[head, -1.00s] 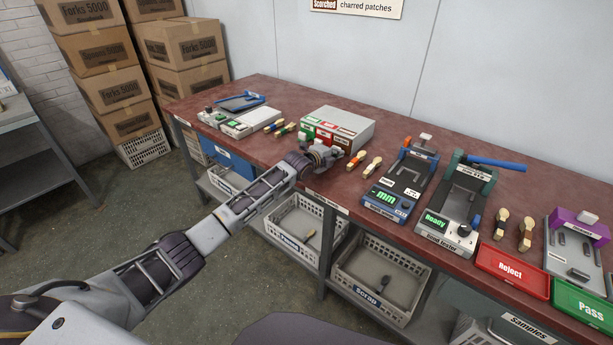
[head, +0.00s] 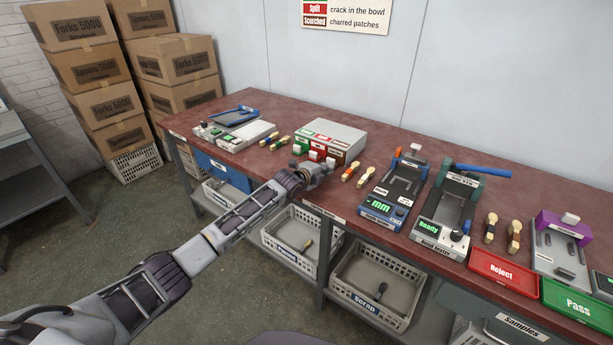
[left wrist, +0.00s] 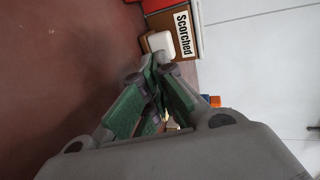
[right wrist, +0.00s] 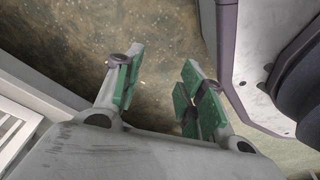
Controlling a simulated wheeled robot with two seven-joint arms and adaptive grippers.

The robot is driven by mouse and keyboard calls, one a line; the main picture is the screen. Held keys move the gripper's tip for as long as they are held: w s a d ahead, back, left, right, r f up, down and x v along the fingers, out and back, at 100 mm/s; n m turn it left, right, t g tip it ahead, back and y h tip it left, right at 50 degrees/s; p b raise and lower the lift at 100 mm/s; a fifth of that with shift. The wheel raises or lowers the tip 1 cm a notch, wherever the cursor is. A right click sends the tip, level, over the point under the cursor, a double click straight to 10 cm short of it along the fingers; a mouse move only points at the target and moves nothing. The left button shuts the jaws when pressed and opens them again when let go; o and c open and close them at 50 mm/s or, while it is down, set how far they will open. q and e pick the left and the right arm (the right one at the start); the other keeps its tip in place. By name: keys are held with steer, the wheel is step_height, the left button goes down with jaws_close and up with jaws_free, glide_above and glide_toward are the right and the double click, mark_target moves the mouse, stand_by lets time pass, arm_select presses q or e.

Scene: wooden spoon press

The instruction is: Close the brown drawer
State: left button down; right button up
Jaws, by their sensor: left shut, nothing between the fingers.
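A grey box with small green, red and brown drawers stands on the red-brown bench. The brown drawer (head: 338,154) is the rightmost one in the head view. In the left wrist view the brown drawer (left wrist: 168,20) carries a "Scorched" label and a white knob (left wrist: 184,40). My left gripper (head: 326,167) is shut and empty just in front of the drawers, with its green-padded tips (left wrist: 155,65) close to the knob. I cannot tell if they touch, or how far the drawer stands out. My right gripper (right wrist: 155,85) is open and empty above the floor, outside the head view.
Wooden spoons (head: 358,174) lie right of the box, with the blue gauge (head: 388,200) and the bend tester (head: 440,228) further right. A blue bench drawer (head: 222,172) and crates (head: 290,240) sit below the bench top.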

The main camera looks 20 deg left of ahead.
arm_select(q)
steer(key=shift+s+a, duration=0.15)
steer(key=shift+s, duration=0.15)
steer(key=shift+s+a+r, duration=0.15)
steer(key=shift+s+r, duration=0.1)
steer(key=shift+s, duration=0.15)
steer(key=shift+v, duration=0.8)
steer(key=shift+p+v, duration=0.6)
steer(key=shift+v, duration=2.1)
steer(key=shift+s+a+r, duration=0.1)
steer(key=shift+s+a, duration=0.1)
steer(key=shift+s, duration=0.35)
steer(key=shift+s+a+r, duration=0.1)
steer(key=shift+s, duration=0.2)
arm_select(e)
steer(key=s+d+f, duration=0.1)
steer(key=s, duration=0.1)
steer(key=shift+s+d+f, duration=0.4)
